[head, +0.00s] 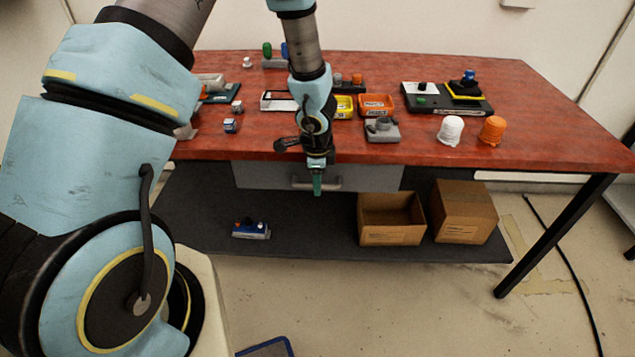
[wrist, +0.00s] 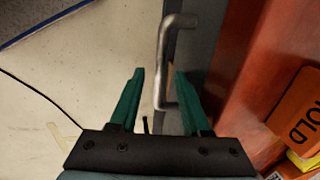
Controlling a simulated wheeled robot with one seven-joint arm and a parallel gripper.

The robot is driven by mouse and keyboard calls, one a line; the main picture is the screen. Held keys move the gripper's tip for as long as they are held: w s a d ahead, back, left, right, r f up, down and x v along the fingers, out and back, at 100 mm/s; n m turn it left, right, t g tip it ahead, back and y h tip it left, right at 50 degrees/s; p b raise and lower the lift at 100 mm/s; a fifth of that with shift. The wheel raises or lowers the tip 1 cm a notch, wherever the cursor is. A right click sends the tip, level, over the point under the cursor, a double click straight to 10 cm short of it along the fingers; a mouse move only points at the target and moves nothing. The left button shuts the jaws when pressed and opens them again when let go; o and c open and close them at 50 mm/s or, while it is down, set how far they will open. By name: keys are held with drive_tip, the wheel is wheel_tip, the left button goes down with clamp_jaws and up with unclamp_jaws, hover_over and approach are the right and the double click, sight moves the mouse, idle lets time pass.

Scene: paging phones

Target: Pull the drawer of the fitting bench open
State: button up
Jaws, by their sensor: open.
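The fitting bench (head: 560,140) has a red top and a grey drawer (head: 265,177) under its front edge. The drawer looks shut. Its metal bar handle (head: 300,183) is partly behind my gripper (head: 317,186) in the head view. In the wrist view the handle (wrist: 162,62) runs up the picture, and its lower end lies between the two green fingers of my gripper (wrist: 158,95). The fingers are apart, one on each side of the handle, and I see no clear contact. The right finger is close to the drawer front (wrist: 190,60).
The bench top holds an orange bin (head: 376,104), a yellow bin (head: 344,107), a white dome (head: 451,130) and an orange dome (head: 492,130). The dark lower shelf (head: 310,225) carries an open carton (head: 390,237), another carton (head: 464,212) and a small blue device (head: 250,230).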

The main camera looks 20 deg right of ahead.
drive_tip(key=shift+c, duration=0.3)
clamp_jaws()
idle(1.1)
